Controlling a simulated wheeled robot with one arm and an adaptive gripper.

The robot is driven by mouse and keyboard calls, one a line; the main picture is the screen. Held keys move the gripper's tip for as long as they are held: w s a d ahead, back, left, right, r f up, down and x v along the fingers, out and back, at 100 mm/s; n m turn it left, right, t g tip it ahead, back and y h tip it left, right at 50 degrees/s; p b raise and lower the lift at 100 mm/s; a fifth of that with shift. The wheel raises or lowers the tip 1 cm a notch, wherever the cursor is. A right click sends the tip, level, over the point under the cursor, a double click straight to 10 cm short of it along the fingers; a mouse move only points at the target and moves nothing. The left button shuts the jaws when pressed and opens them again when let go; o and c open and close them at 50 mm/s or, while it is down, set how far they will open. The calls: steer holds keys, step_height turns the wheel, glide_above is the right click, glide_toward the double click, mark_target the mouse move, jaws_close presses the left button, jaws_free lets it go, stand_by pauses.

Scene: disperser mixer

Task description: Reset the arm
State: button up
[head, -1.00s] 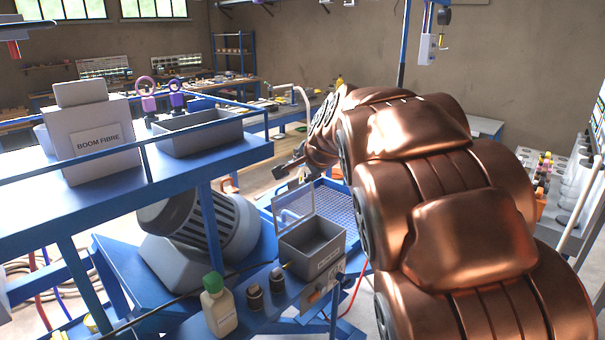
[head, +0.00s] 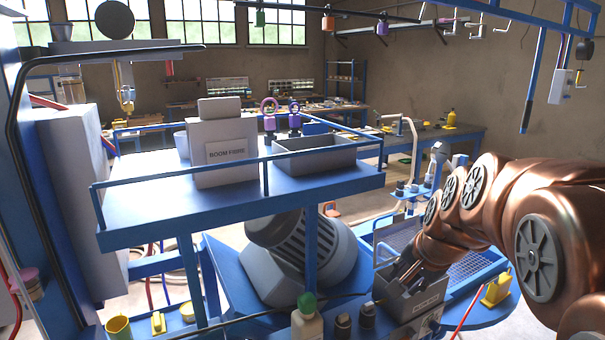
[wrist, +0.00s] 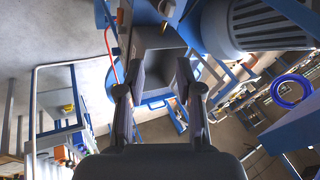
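My copper-coloured arm (head: 515,200) reaches in from the right in the head view. My gripper (head: 402,272) points down at a small grey labelled bin (head: 418,303) on the blue machine base; whether its tips are inside or just above the bin is hard to tell. In the wrist view, the two dark fingers of my gripper (wrist: 156,88) stand wide apart with nothing between them. The grey bin (wrist: 158,65) shows open beyond the fingertips.
A blue railed shelf (head: 240,195) carries a box marked BOOM FIBRE (head: 222,150) and a grey tray (head: 318,155). Below are a grey ribbed motor (head: 300,255), a green-capped bottle (head: 307,322) and small dark jars. A yellow object (head: 496,290) stands right of the bin.

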steer(key=s+a+f+n+g, duration=0.1)
steer(key=s+f+n+g, duration=0.1)
steer(key=s, duration=0.8)
steer(key=s+a+f+n+g, duration=0.1)
steer(key=s+f+n+g, duration=0.2)
steer(key=s+f, duration=0.3)
steer(key=s+a+f+n+g, duration=0.1)
steer(key=s+f+n, duration=0.3)
steer(key=s, duration=1)
steer(key=shift+n+g+h+b, duration=0.3)
steer(key=shift+g, duration=0.6)
